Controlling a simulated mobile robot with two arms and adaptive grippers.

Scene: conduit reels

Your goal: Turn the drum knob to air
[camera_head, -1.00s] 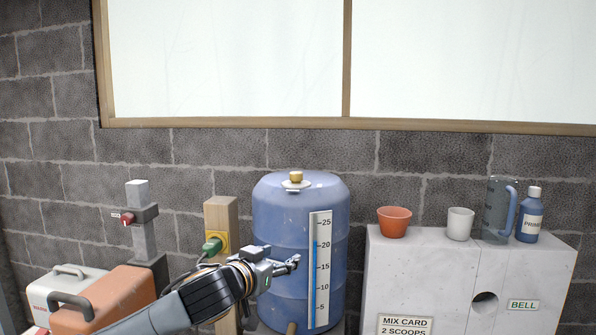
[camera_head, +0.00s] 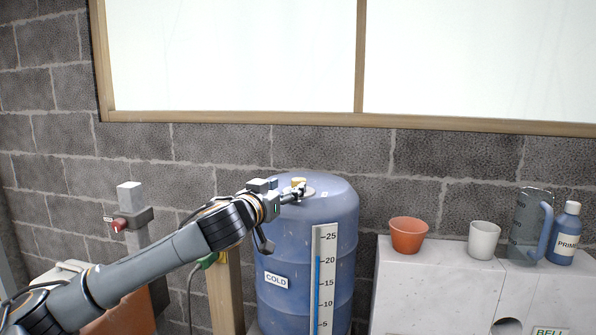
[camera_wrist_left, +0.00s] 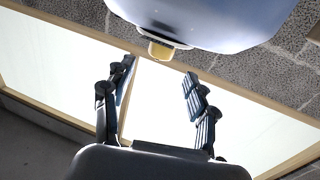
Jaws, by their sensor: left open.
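The blue drum (camera_head: 285,240) stands against the block wall, with a scale strip (camera_head: 325,275) and a COLD label on its front. A small brass knob (camera_head: 298,182) sits on a pale plate on the drum's top. My left gripper (camera_head: 297,193) is at the knob's height, close in front of it, and partly covers it in the head view. In the left wrist view the knob (camera_wrist_left: 161,50) lies just beyond the fingertips of my open gripper (camera_wrist_left: 158,78), between their lines. I cannot tell whether a finger touches it. My right gripper is not in view.
To the right, a white cabinet (camera_head: 430,290) carries an orange pot (camera_head: 408,235), a white cup (camera_head: 484,240), a tinted jug (camera_head: 528,225) and a blue bottle (camera_head: 564,235). A wooden post (camera_head: 225,290) and a grey post with a red valve (camera_head: 119,225) stand left.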

